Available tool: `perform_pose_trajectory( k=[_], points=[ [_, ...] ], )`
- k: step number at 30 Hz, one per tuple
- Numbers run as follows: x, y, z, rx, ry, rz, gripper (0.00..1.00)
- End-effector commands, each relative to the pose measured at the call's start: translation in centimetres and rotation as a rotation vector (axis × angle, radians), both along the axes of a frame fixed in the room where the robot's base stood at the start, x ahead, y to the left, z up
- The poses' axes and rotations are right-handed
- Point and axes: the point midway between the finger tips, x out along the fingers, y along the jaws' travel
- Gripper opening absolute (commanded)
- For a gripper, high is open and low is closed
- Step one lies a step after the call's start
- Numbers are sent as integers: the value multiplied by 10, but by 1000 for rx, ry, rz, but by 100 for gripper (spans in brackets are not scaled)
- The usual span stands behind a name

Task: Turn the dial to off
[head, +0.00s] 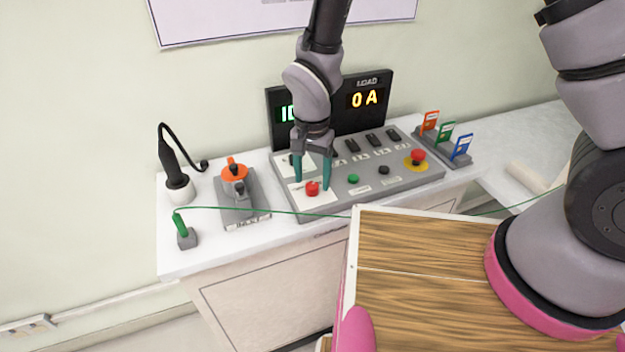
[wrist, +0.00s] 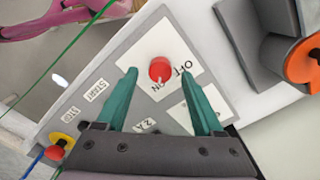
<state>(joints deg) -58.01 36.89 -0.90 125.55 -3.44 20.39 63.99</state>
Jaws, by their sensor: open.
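The red dial (head: 312,188) sits on a white plate at the front left of the grey control panel (head: 400,182). In the wrist view the dial (wrist: 160,69) shows as a round red knob with OFF and ON printed beside it; its small pointer lies on the side near ON. My gripper (head: 313,188) is open, with its two teal fingers pointing down on either side of the dial in the head view. In the wrist view its fingertips (wrist: 161,78) lie to the left and right of the dial. I cannot tell whether they touch it.
The panel also holds a green button (head: 353,179), a black button (head: 384,170), several black switches and a red emergency button (head: 418,155). A display (head: 365,98) reads 0 A. An orange-handled device (head: 237,180) stands left. A green cable crosses in front.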

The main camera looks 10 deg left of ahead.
Motion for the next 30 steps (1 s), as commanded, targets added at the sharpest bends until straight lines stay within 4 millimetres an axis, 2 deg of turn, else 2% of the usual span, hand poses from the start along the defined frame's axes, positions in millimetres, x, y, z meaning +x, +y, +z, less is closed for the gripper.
perform_pose_trajectory(
  k=[4, 13, 14, 15, 19, 30],
  points=[
    [0, 0, -12, 0, 1, -1, 69],
    [0, 0, -15, 1, 0, -1, 69],
    [0, 0, -15, 1, 0, -1, 65],
    [0, 0, -15, 1, 0, -1, 50],
    [0, 0, -15, 1, 0, -1, 0],
    [0, 0, -14, 1, 0, 41, 0]
  ],
)
